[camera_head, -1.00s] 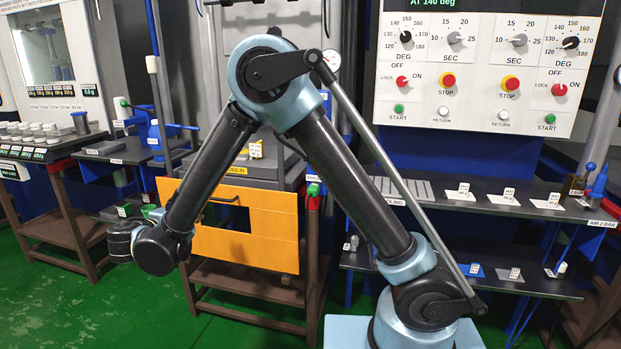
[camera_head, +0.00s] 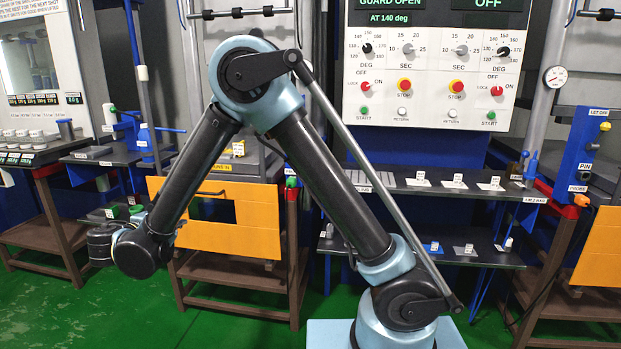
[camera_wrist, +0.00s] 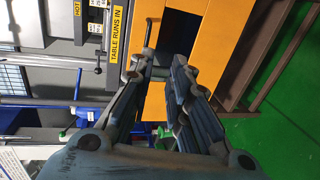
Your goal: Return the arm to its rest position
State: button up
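My arm (camera_head: 330,185) is bent in front of the benches, its elbow high and its forearm sloping down to the left. My wrist hangs low at the left in the head view, in front of the orange panel (camera_head: 225,228). My gripper (camera_wrist: 160,66) shows in the wrist view with its two fingers apart. No held thing shows between them; part of the orange panel (camera_wrist: 155,105) shows through the gap. In the head view my gripper is mostly hidden behind the wrist and cannot be made out clearly.
A control panel (camera_head: 430,125) with dials and stop buttons stands behind a dark shelf (camera_head: 440,190) with small labelled cards. Benches (camera_head: 50,160) stand at the left. A blue post (camera_head: 582,155) and another orange panel (camera_head: 602,255) are at the right. Green floor (camera_head: 240,330) in front is clear.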

jog(key=w+d+r+m+g+h, duration=0.1)
jog(key=w+d+r+g, duration=0.1)
jog(key=w+d, duration=0.55)
jog(key=w+d+r+m+g+h, duration=0.15)
jog(key=w+d, duration=0.35)
jog(key=d, duration=0.6)
jog(key=d+r+m+g, duration=0.1)
jog(key=d+m+g, duration=0.35)
jog(key=d, duration=1.55)
jog(key=s+d+f+m+g+y, duration=0.15)
jog(key=s+d, duration=0.25)
jog(key=d, duration=0.4)
jog(key=s+d+f+m+g, duration=0.15)
jog(key=s+d, duration=0.25)
jog(key=d, duration=0.4)
jog(key=s+d+f+m+g+y, duration=0.1)
jog(key=s+d+f+m+y, duration=0.1)
jog(key=s, duration=0.5)
jog(key=s+d+f+m+y, duration=0.2)
jog(key=s+d+f+m, duration=0.1)
jog(key=s+f, duration=0.2)
jog(key=shift+s+f+g, duration=0.15)
jog(key=shift+s+g, duration=0.25)
jog(key=shift+s, duration=0.65)
jog(key=shift+d, duration=0.1)
